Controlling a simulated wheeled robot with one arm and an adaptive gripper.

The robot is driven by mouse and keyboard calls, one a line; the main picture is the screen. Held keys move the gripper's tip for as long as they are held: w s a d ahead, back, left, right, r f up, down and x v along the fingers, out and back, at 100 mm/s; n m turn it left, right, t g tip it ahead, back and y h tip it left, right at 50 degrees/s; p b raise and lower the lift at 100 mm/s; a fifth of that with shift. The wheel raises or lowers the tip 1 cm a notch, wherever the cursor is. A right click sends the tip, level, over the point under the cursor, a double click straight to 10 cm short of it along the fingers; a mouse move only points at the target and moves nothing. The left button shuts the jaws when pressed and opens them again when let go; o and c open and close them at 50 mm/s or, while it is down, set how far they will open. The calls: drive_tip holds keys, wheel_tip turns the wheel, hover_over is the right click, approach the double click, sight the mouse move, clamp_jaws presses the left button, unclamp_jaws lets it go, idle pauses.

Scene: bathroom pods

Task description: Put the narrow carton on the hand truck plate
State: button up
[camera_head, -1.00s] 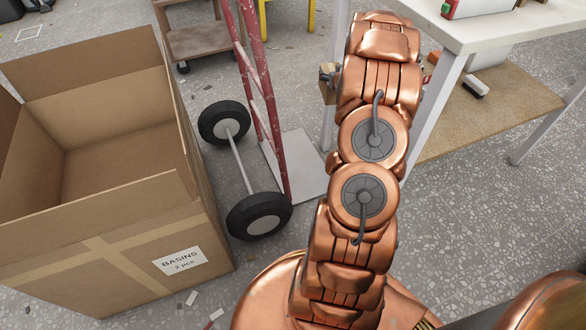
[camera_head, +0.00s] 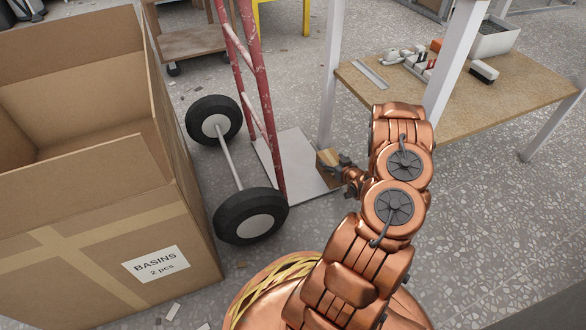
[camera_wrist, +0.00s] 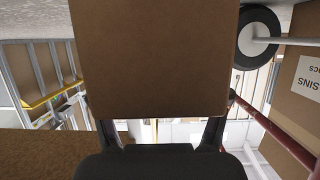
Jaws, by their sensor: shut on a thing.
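The narrow carton (camera_head: 327,160) is a small brown box held in my gripper (camera_head: 343,168). In the wrist view the carton (camera_wrist: 155,55) fills the upper middle, with the dark fingers on either side of it. The hand truck plate (camera_head: 297,165) is a flat grey sheet on the floor at the foot of the red frame (camera_head: 262,100). In the head view the carton appears over the plate's right edge. I cannot tell how high it is above the plate. The carton hides part of the scene behind it in the wrist view.
A large open carton marked BASINS (camera_head: 100,230) stands at the left, beside the hand truck's black wheels (camera_head: 250,215). A bench with a low board shelf (camera_head: 465,115) and white legs (camera_head: 332,70) stands at the right. Speckled floor is clear at the lower right.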

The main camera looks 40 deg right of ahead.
drive_tip(key=shift+a+f, duration=0.25)
drive_tip(key=shift+f, duration=0.2)
drive_tip(key=shift+w+a+f+p, duration=0.55)
drive_tip(key=shift+w+a+f, duration=0.4)
drive_tip(key=shift+w, duration=1.45)
drive_tip(key=shift+w+a+f+p, duration=0.7)
drive_tip(key=shift+w+a, duration=0.5)
drive_tip(key=shift+w, duration=1.25)
drive_tip(key=shift+w+a+f+p, duration=0.45)
drive_tip(key=shift+w+a+f, duration=0.55)
drive_tip(key=shift+w, duration=1.4)
drive_tip(key=shift+r, duration=0.1)
drive_tip(key=o, duration=1.6)
drive_tip(key=shift+c, duration=0.2)
